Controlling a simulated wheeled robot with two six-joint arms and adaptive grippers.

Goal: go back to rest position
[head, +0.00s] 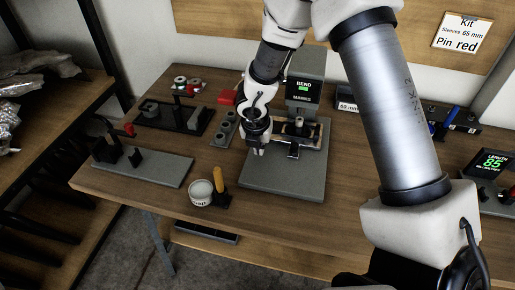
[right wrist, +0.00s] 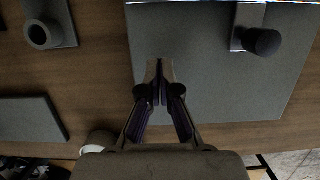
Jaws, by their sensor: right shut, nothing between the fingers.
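My right gripper (head: 258,151) hangs fingers down above the left part of the bending machine's grey base plate (head: 284,185). In the right wrist view my right gripper (right wrist: 160,68) has its fingertips together with nothing between them, over the bare plate (right wrist: 215,95). It looks apart from the plate and to the left of the machine's black fixture (head: 302,131). My right arm crosses the upper right of the head view and hides part of the bench behind it. My left gripper is not in view.
The bending machine (head: 305,92) stands behind my gripper. A white round tin (head: 201,192) and an orange-handled tool (head: 218,181) stand at the bench's front. A length gauge (head: 493,165) stands right.

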